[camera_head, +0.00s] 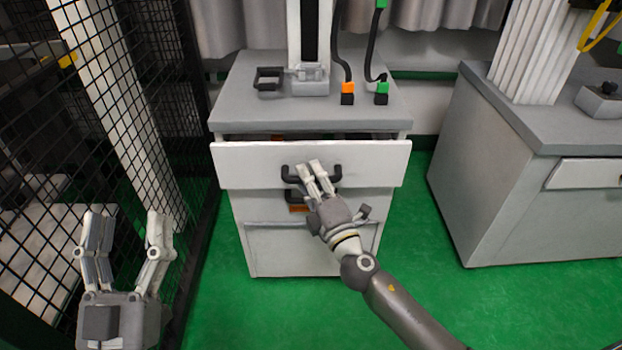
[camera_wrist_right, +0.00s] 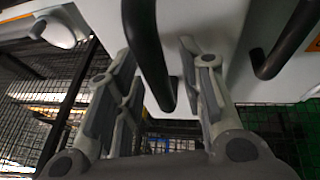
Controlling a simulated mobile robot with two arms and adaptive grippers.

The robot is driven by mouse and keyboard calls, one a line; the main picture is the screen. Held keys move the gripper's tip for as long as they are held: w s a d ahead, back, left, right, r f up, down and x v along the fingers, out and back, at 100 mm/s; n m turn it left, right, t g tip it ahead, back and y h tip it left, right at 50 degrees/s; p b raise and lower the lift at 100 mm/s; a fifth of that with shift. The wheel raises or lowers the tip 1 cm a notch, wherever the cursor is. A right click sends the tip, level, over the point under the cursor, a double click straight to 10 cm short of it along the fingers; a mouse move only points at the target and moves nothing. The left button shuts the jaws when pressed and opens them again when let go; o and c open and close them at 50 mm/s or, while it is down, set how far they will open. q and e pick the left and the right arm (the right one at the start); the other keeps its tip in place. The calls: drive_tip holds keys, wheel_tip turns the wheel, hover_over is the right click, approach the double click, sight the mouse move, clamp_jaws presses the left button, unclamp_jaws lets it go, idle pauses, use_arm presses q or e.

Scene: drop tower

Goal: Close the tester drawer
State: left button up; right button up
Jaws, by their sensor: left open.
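The tester drawer (camera_head: 235,163) is the wide white top drawer of the middle grey cabinet. It stands out a little from the cabinet, with a dark gap above its front. Its black handle (camera_head: 337,173) is partly hidden by my right gripper (camera_head: 311,166). In the right wrist view the black handle bar (camera_wrist_right: 148,50) runs between the two fingers of my right gripper (camera_wrist_right: 155,85); whether both fingers press on it is unclear. My left gripper (camera_head: 121,225) is open and empty at the lower left, well away from the drawer.
The cabinet top (camera_head: 240,105) bears a column, a small fixture and cable plugs. A second drawer with a black handle sits below. A black mesh fence (camera_head: 60,130) stands at the left, close to my left gripper. Another grey cabinet (camera_head: 480,180) stands at the right, with green floor (camera_head: 415,230) between.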

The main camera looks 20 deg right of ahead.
clamp_jaws()
drive_tip(key=shift+w+d, duration=0.1)
drive_tip(key=shift+w, duration=0.1)
drive_tip(key=w, duration=0.1)
drive_tip(key=w+d, duration=0.1)
drive_tip(key=w, duration=0.1)
drive_tip(key=shift+w+f+b, duration=0.1)
drive_tip(key=shift+w+b, duration=0.15)
drive_tip(key=shift+b, duration=0.1)
drive_tip(key=shift+w, duration=0.2)
drive_tip(key=shift+d+r, duration=0.1)
drive_tip(key=shift+r, duration=0.1)
drive_tip(key=shift+c, duration=1.1)
unclamp_jaws()
use_arm(q)
drive_tip(key=shift+s+a+r+t+h, duration=0.1)
drive_tip(key=shift+s+r+t+h, duration=0.05)
drive_tip(key=shift+s+r+t, duration=0.4)
drive_tip(key=shift+s+r+t+h, duration=0.15)
drive_tip(key=shift+s+r+t, duration=0.25)
drive_tip(key=shift+r, duration=0.25)
use_arm(e)
drive_tip(key=o, duration=0.3)
drive_tip(key=shift+w+f, duration=0.1)
